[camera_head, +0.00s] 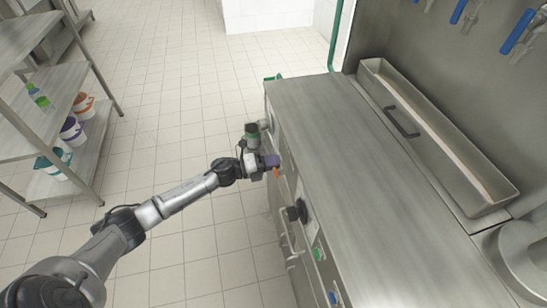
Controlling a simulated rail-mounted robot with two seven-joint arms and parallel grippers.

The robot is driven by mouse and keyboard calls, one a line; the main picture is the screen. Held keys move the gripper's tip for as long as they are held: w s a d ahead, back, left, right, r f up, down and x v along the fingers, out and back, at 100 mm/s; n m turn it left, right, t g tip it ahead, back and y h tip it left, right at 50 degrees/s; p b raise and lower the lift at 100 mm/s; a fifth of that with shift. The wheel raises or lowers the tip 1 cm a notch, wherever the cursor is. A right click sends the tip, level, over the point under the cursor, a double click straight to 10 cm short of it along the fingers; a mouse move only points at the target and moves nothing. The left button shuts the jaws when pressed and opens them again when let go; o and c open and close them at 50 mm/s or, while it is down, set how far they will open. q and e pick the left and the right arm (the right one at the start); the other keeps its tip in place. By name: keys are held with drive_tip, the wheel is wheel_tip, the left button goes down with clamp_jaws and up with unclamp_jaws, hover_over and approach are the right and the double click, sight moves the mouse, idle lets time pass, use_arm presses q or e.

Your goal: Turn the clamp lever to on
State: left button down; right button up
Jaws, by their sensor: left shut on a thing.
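My left arm reaches in from the lower left to the front face of the steel counter (350,170). My left gripper (274,163) is at the upper part of that face, near its far end. It is shut on a small orange lever (276,174), which sticks out just below the jaws. The lever is mostly hidden by the gripper, and its on or off marking cannot be read. My right gripper is not in view.
Below the gripper, the counter front has a black knob (297,211), a handle (286,238) and a green button (317,254). A long steel trough (440,135) with a handle stands at the back. Shelves (60,110) with buckets stand left; tiled floor between is clear.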

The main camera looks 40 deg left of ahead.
use_arm(q)
drive_tip(key=shift+f+n+p, duration=0.35)
drive_tip(key=shift+n+p, duration=0.15)
drive_tip(key=shift+n, duration=0.7)
drive_tip(key=shift+f+n, duration=0.15)
drive_tip(key=shift+n, duration=0.15)
drive_tip(key=shift+f, duration=0.1)
drive_tip(key=c, duration=1.1)
unclamp_jaws()
drive_tip(key=shift+a, duration=0.15)
drive_tip(key=shift+s+a+p, duration=0.2)
drive_tip(key=shift+s+p, duration=0.1)
drive_tip(key=shift+s, duration=0.05)
drive_tip(key=p+v, duration=0.1)
drive_tip(key=v, duration=1.1)
drive_tip(key=shift+s+a+p, duration=0.2)
drive_tip(key=shift+s+p, duration=0.1)
drive_tip(key=shift+s, duration=0.05)
